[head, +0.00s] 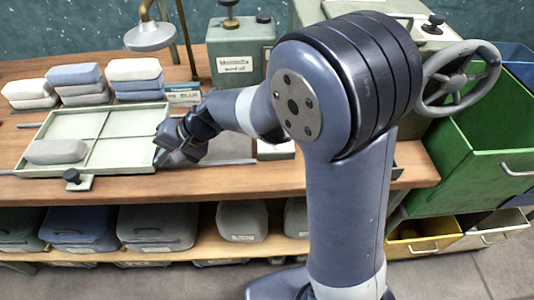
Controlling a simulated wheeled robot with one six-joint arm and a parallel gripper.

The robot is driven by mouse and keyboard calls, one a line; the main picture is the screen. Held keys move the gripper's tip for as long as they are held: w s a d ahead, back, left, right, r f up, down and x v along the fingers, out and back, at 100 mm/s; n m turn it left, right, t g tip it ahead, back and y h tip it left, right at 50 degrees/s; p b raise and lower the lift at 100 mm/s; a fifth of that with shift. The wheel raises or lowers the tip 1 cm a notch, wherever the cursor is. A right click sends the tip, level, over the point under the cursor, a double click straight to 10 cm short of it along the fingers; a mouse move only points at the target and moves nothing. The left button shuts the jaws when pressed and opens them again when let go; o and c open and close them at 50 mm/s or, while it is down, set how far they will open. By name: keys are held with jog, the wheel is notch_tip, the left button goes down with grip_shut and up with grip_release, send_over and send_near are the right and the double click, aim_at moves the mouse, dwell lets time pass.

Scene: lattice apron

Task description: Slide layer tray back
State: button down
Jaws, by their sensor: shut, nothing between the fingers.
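The layer tray (98,113) is a shallow, pale green tray with dividers, lying on the wooden bench at the left. A grey rounded block (56,151) lies in its front left compartment; the other compartments look empty. A dark knob on a small tab (73,178) sits at its front edge. My gripper (170,158) is at the right edge of the tray, shut, with nothing seen in it. I cannot tell whether it touches the tray wall. My arm hides part of the bench to the right.
Stacked soft blocks (80,83) stand behind the tray. A lamp (150,35) and a green box with a knob (240,52) are at the back. A handwheel (459,77) and a green bin (480,150) are at the right. Lidded containers (157,227) fill the shelf below.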

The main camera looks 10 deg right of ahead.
jog(key=p, duration=0.1)
send_near(106, 159)
jog(key=a+f, duration=0.1)
jog(key=s+a+f, duration=0.1)
jog(key=a, duration=0.1)
jog(key=s+a+f, duration=0.1)
jog(key=a+f, duration=0.1)
jog(key=shift+s, duration=0.15)
jog(key=shift+a+r, duration=0.1)
jog(key=shift+r, duration=0.1)
